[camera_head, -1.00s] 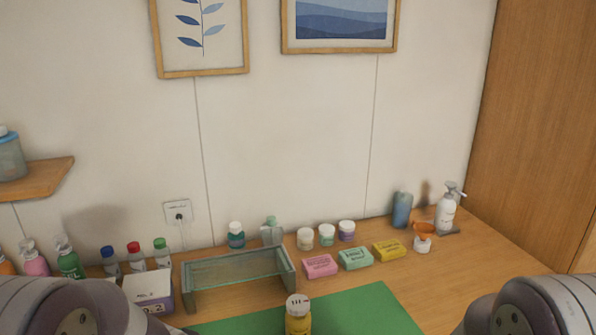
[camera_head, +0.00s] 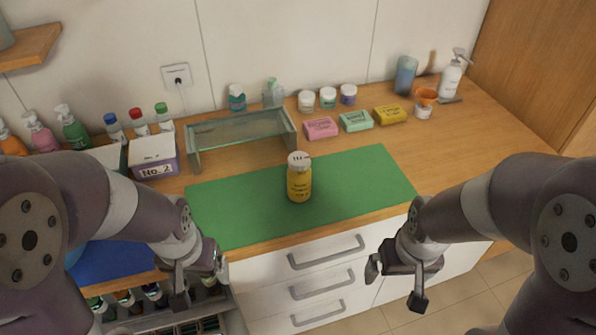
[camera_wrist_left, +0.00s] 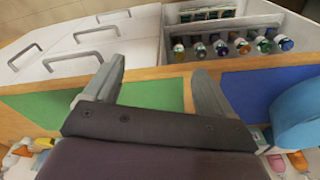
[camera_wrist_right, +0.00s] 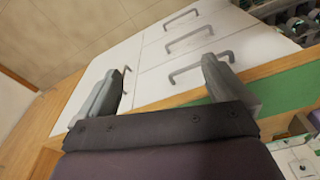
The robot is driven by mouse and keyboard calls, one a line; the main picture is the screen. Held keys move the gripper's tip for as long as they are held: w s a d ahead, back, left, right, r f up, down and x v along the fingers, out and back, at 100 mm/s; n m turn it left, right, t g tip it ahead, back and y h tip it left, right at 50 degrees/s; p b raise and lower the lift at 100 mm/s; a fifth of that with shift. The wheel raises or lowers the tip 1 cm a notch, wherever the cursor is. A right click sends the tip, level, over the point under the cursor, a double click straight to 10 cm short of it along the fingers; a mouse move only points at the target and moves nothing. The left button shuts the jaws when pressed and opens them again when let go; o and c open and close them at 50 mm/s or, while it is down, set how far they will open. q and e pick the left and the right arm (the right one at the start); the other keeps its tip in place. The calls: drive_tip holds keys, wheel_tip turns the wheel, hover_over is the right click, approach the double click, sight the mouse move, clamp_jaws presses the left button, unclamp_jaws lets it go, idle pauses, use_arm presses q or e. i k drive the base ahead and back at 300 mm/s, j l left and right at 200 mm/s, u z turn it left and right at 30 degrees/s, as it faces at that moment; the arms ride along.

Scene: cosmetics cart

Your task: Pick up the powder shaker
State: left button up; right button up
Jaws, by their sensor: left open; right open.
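The powder shaker (camera_head: 299,184) is a yellow bottle with dark lettering and a pale cap. It stands upright on the green mat (camera_head: 350,180), near the middle of the head view. My left gripper (camera_head: 202,285) is open and empty, in front of the counter's edge, to the left of and nearer than the shaker. My right gripper (camera_head: 395,285) is open and empty, in front of the drawers, to the right of and nearer than the shaker. Both wrist views show spread, empty fingers at the left gripper (camera_wrist_left: 155,90) and right gripper (camera_wrist_right: 165,85). Neither wrist view clearly shows the shaker.
A glass shelf (camera_head: 240,129) stands behind the mat. Pink (camera_head: 320,128), mint (camera_head: 356,121) and yellow (camera_head: 390,115) soap bars lie behind it to the right. A "No. 2" box (camera_head: 154,170) and several bottles stand left. Drawer handles (camera_head: 325,252) stick out below the counter.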

sight(299, 184)
drive_tip(key=u, duration=1.9)
drive_tip(key=k+z, duration=0.1)
drive_tip(key=z, duration=1.7)
drive_tip(key=i+j+z, duration=0.1)
drive_tip(key=j+z, duration=0.25)
drive_tip(key=j, duration=0.15)
drive_tip(key=j+z, duration=0.35)
drive_tip(key=j, duration=0.2)
